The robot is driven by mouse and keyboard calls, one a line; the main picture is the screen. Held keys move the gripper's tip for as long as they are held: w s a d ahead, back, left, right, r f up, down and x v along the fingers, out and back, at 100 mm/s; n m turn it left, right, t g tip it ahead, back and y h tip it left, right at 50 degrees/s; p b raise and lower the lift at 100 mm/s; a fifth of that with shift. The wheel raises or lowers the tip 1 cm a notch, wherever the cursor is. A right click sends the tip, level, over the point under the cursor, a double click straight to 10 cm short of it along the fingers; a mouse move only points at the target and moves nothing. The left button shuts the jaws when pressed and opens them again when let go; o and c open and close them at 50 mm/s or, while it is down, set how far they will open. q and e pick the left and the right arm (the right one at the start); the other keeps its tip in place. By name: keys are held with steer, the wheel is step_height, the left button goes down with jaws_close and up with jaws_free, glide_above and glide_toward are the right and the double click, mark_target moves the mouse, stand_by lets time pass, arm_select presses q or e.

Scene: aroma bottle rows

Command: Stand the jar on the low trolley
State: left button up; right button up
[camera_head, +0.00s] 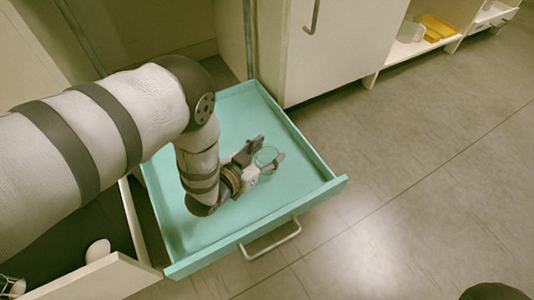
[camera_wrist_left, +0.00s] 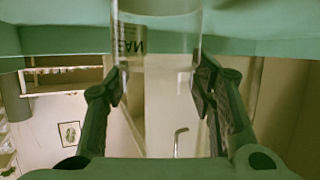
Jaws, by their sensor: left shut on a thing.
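My left gripper (camera_head: 269,151) is shut on a clear glass jar (camera_head: 265,157), low over a teal tray-like piece (camera_head: 220,225). This piece has low walls and a metal handle on its front. I cannot tell whether it is the low trolley or a pulled-out drawer. In the left wrist view the jar (camera_wrist_left: 160,50) sits between the two fingertips (camera_wrist_left: 158,88), with dark lettering ending in "EAN" on or behind it. The teal surface is close to one end of the jar. I cannot tell whether they touch. My right gripper is not in view.
A cream cabinet (camera_head: 345,50) with a metal handle stands just behind the teal piece. An open cream drawer (camera_head: 105,278) is at the lower left. Low shelves at the upper right hold a yellow item (camera_head: 436,27) and a pale container (camera_head: 409,32).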

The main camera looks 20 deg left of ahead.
arm_select(q)
steer(key=o, duration=1.4)
steer(key=shift+s, duration=0.1)
steer(key=p+v, duration=0.5)
steer(key=v, duration=0.7)
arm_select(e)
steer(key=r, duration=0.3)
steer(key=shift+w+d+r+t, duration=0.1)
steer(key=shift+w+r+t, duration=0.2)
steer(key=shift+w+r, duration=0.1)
